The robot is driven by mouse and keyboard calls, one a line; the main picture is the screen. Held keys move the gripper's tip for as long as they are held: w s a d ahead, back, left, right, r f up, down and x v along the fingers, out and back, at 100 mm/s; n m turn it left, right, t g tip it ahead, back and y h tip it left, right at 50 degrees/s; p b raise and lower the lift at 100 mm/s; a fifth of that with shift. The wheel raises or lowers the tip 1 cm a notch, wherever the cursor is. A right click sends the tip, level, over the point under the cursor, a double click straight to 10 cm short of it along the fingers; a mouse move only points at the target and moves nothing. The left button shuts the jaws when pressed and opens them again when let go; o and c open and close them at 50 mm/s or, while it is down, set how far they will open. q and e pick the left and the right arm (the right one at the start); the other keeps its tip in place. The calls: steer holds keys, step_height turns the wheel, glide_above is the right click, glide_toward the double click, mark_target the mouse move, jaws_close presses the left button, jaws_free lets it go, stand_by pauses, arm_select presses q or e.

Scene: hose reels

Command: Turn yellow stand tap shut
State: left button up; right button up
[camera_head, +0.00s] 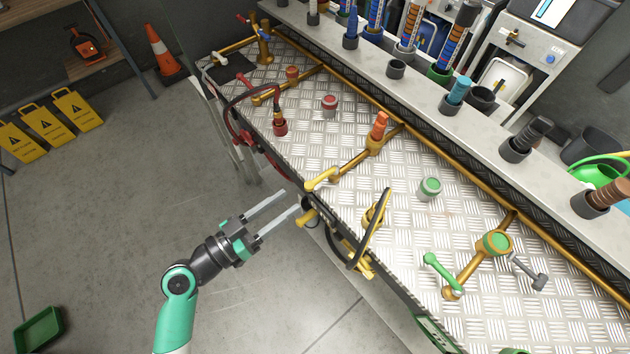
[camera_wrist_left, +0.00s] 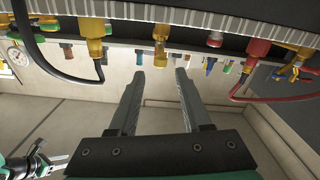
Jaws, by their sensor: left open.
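The yellow stand tap has a pale yellow lever (camera_head: 321,180) on a brass pipe near the bench's front edge, in the head view. Its brass-yellow outlet (camera_head: 307,217) sticks out over the edge below; an outlet also shows at top centre of the left wrist view (camera_wrist_left: 160,45). My left gripper (camera_head: 293,199) is open and empty, its fingertips just in front of the edge, close to the outlet and left of the lever. The fingers (camera_wrist_left: 158,85) point toward the bench in the wrist view. Part of my right gripper (camera_wrist_left: 42,160) seems to show at lower left there; its jaws are unclear.
The metal bench (camera_head: 340,110) carries a red hose (camera_head: 240,105), a black hose on a brass fitting (camera_head: 376,215) and a green-levered tap (camera_head: 443,270). An orange-topped stand (camera_head: 379,126) rises behind the yellow lever. The floor (camera_head: 120,220) at left is mostly clear.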

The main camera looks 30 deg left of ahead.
mark_target(315, 180)
arm_select(q)
steer(key=x, duration=0.9)
steer(key=shift+w, duration=0.15)
jaws_close()
stand_by(1.0)
